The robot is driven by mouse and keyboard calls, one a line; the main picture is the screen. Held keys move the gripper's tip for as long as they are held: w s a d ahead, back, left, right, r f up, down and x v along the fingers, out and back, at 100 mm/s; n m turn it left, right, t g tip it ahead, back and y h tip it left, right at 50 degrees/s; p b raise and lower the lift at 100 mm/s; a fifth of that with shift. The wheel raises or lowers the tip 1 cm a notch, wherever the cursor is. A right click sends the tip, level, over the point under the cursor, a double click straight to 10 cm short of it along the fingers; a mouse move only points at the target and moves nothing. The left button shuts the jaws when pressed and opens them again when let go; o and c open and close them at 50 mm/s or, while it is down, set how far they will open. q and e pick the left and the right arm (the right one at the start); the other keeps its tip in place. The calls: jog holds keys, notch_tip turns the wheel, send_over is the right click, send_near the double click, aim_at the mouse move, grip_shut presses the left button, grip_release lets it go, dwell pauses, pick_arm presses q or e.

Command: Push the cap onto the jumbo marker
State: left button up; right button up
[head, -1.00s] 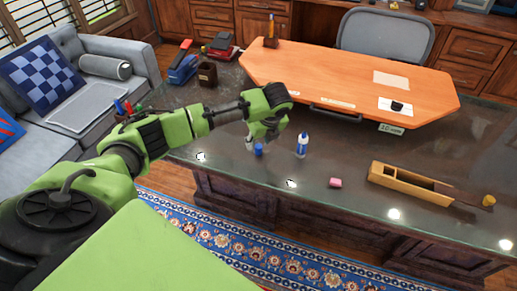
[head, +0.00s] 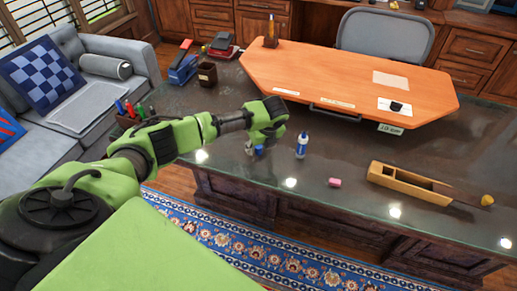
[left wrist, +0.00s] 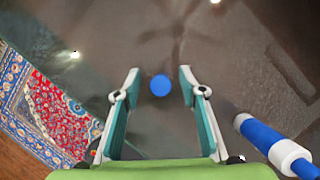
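A small blue cap (head: 259,150) is on the dark desktop near its front edge, partly hidden by my left gripper in the head view. In the left wrist view the cap (left wrist: 160,85) is a blue disc in the gap between the fingers, with room on both sides. My left gripper (left wrist: 157,78) is open and points down over it. An upright blue-and-white piece, which looks like the jumbo marker (head: 302,146), stands to the right of the cap. It also shows at lower right in the left wrist view (left wrist: 265,137), outside the right finger. My right gripper is not in view.
A pink eraser (head: 335,182), a long wooden box (head: 410,184) and a yellow piece (head: 487,200) lie to the right. An orange board (head: 345,75) covers the back. A dark cup (head: 207,75) and a holder of coloured pens (head: 127,120) are at left.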

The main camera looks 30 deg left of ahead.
pick_arm(q)
jog(key=c, duration=0.8)
jog(key=shift+r, duration=0.1)
jog(key=shift+c, duration=0.2)
jog(key=shift+r, duration=0.55)
jog(key=s+d+r+b, duration=0.2)
jog(key=s+d+r, duration=0.7)
jog(key=s+r, duration=0.2)
jog(key=shift+r, duration=0.4)
jog(key=shift+w, duration=0.1)
